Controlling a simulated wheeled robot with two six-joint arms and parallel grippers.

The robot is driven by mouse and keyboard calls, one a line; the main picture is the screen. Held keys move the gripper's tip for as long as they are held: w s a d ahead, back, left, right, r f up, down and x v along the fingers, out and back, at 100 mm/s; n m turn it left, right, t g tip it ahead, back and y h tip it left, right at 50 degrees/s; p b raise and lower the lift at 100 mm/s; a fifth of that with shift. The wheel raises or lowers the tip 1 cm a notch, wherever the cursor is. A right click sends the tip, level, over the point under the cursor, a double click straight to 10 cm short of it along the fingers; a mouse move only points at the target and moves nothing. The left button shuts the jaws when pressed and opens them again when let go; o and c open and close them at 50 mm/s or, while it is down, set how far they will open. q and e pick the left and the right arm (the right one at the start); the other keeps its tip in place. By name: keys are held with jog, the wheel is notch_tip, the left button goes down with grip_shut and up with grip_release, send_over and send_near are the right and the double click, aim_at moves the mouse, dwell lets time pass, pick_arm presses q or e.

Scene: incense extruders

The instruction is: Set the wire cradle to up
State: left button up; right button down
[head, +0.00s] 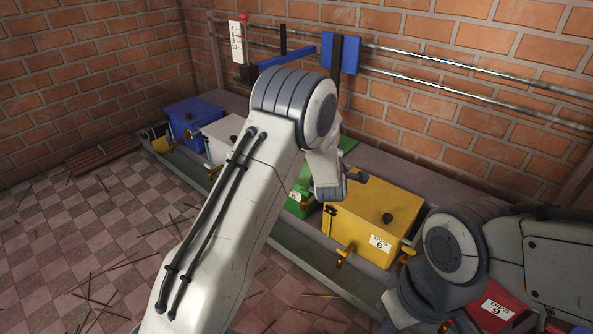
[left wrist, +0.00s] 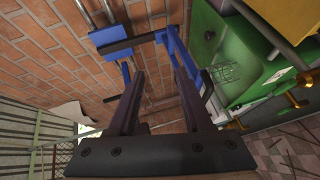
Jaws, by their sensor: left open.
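In the left wrist view, a small wire mesh piece (left wrist: 226,73), which looks like the wire cradle, shows at the green box (left wrist: 262,80). Whether it is up or down is hard to tell. In the head view my left arm hides most of the green box (head: 347,144) and the wire piece is not visible. My left gripper (left wrist: 157,75) is open, its two dark fingers apart with nothing between them. The wire piece lies to the right of the fingers in that view, apart from them. My right arm is at the lower right of the head view; its jaws are not visible.
A yellow box (head: 362,215) stands right of the green one, with a red box (head: 497,306) beyond. White (head: 222,136) and blue (head: 192,121) boxes stand left. Above, a blue carriage (head: 349,54) sits on wall rails (head: 460,93). Brass levers (head: 343,256) stick out in front.

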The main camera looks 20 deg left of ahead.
pick_arm(q)
jog(key=a+f+n+y+b, duration=0.1)
jog(key=a+f+n+b, duration=0.1)
jog(key=a+f, duration=0.1)
jog(key=a+f+n+t+y+b, duration=0.1)
jog(key=a+f+n+y+b, duration=0.1)
jog(key=a+f, duration=0.1)
jog(key=a+f+n+t+y+b, duration=0.1)
jog(key=a+f+n+y+b, duration=0.1)
jog(key=a+f, duration=0.2)
jog(key=shift+w+f, duration=0.3)
jog(key=shift+f, duration=0.15)
jog(key=shift+a+y, duration=0.3)
jog(key=shift+y, duration=0.1)
jog(key=b+x, duration=0.5)
jog(key=x, duration=0.5)
jog(key=shift+w, duration=0.15)
pick_arm(e)
notch_tip(320, 180, down, 14)
jog(key=shift+f, duration=0.15)
pick_arm(q)
jog(key=shift+r, duration=0.1)
grip_shut()
jog(key=shift+a+r, duration=0.1)
